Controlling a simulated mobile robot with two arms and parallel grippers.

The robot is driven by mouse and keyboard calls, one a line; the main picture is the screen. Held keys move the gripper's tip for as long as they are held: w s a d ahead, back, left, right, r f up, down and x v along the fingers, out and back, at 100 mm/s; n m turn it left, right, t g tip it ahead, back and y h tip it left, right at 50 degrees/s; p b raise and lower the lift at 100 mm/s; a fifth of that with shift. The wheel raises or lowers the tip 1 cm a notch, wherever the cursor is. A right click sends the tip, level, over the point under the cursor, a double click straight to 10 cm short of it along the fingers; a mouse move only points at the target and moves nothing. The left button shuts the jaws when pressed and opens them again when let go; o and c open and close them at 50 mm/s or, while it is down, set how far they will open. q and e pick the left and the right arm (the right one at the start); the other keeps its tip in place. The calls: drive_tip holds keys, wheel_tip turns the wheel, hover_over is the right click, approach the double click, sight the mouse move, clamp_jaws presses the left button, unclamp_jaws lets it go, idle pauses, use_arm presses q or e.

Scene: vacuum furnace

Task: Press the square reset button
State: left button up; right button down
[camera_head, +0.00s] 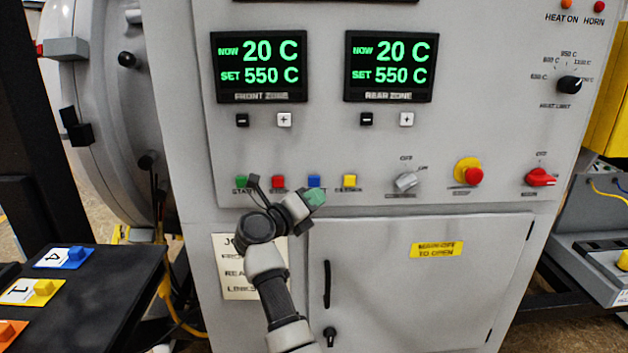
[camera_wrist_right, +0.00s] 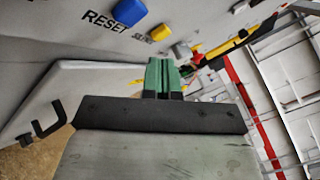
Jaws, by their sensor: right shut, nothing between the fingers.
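The square blue button (camera_head: 314,181) is in the row low on the grey furnace panel. In the right wrist view the same blue button (camera_wrist_right: 129,11) sits at the top, beside the printed word RESET. My right gripper (camera_head: 315,197) has green fingertips, held just below the blue button and covering its label in the head view. The right gripper (camera_wrist_right: 163,68) is shut and empty in the wrist view, its tips apart from the button in the picture. Depth to the panel is hard to tell. My left gripper is not in view.
Green (camera_head: 241,181), red (camera_head: 279,182) and yellow (camera_head: 349,181) buttons flank the blue one. A grey switch (camera_head: 406,181) and a red emergency knob (camera_head: 473,175) are farther right. A cabinet door (camera_head: 400,290) lies below; a black table (camera_head: 90,310) stands at left.

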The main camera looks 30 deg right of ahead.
drive_tip(key=shift+s+a, duration=0.6)
drive_tip(key=shift+s, duration=0.35)
